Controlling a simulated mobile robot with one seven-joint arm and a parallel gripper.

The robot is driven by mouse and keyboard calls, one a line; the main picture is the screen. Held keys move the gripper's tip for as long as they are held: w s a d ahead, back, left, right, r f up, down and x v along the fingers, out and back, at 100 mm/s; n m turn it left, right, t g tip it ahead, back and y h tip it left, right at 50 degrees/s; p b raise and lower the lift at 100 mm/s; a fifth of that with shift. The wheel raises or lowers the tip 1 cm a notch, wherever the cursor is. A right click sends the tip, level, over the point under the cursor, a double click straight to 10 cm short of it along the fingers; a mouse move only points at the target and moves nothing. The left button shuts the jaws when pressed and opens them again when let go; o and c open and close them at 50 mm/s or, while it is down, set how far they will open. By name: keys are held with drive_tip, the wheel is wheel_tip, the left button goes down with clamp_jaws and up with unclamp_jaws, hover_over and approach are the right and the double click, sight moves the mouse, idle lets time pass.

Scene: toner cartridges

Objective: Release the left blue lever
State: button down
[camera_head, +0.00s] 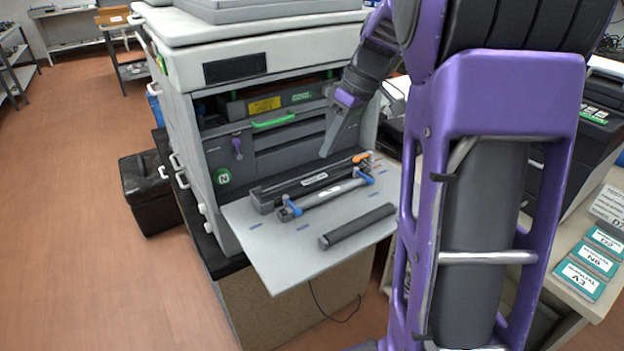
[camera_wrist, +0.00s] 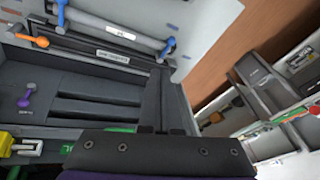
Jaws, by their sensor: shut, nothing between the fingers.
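The printer's flap (camera_head: 285,262) is folded down, and a grey cartridge with a white label (camera_head: 330,195) lies on it. The left blue lever (camera_head: 290,208) is at the cartridge's left end, and a second blue lever (camera_head: 364,177) is at its right end. In the wrist view, which is turned around, the left blue lever (camera_wrist: 168,46) shows on the right and the other (camera_wrist: 62,12) at upper left. My gripper (camera_head: 325,153) is shut and empty, in the air in front of the printer's opening, above and behind the cartridge. It is apart from both levers.
A black labelled unit (camera_head: 285,190) with an orange lever (camera_head: 360,158) lies behind the cartridge. A dark roller (camera_head: 357,226) lies in front. A purple lever (camera_head: 238,147) and green handle (camera_head: 273,121) are in the printer (camera_head: 175,70). The flap's front left is clear.

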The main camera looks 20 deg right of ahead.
drive_tip(key=b, duration=0.2)
approach(299, 208)
drive_tip(key=x, duration=0.3)
drive_tip(key=w+x, duration=0.1)
drive_tip(key=x, duration=0.1)
drive_tip(key=shift+d+f, duration=0.25)
drive_tip(key=shift+f, duration=0.05)
drive_tip(key=shift+s+a+f, duration=0.2)
drive_tip(key=shift+a+f, duration=0.15)
drive_tip(key=shift+f, duration=0.2)
